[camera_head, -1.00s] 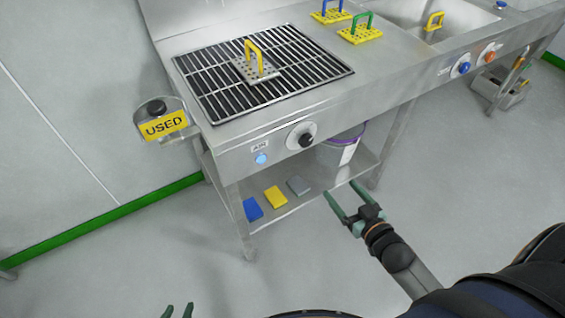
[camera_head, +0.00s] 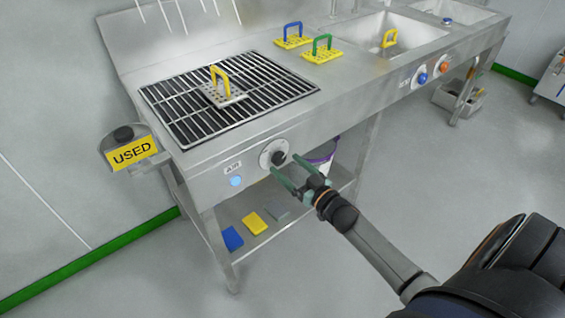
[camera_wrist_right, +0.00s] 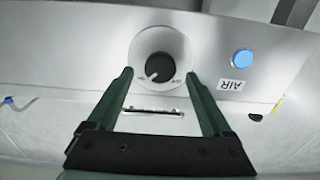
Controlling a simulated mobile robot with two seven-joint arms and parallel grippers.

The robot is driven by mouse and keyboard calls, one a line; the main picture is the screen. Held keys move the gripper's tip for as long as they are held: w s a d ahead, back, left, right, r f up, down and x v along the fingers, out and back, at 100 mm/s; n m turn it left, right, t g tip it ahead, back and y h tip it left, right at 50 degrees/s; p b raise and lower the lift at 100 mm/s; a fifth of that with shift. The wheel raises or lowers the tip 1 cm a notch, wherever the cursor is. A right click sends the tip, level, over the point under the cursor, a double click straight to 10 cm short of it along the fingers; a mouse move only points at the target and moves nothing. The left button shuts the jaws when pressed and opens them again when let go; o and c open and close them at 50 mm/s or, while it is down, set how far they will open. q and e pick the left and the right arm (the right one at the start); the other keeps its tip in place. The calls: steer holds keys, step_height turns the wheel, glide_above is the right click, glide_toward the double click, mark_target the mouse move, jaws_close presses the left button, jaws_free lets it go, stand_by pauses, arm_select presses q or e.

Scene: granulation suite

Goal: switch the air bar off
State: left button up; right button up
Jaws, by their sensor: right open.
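The black air knob (camera_head: 279,157) sits on a round pale plate on the front panel, beside the AIR label (camera_head: 233,169) and a lit blue lamp (camera_head: 236,181). In the right wrist view the knob (camera_wrist_right: 160,67) shows a white pointer mark, with small markings on its plate. My right gripper (camera_head: 283,165) is open and empty in front of the knob. In the wrist view its two green fingers stand on either side of the knob's plate, and whether they touch the panel is unclear. The lamp (camera_wrist_right: 242,58) is lit there too. My left gripper is out of view.
A black grille (camera_head: 190,105) with a yellow-handled perforated plate (camera_head: 222,92) lies on the steel bench. A bin marked USED (camera_head: 133,151) hangs at the left. Blue and orange knobs (camera_head: 422,78) are farther right. Coloured blocks (camera_head: 255,223) lie on the lower shelf.

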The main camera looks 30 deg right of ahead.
mark_target(278, 158)
steer(key=shift+w+a, duration=0.1)
steer(key=shift+w, duration=1.35)
jaws_close()
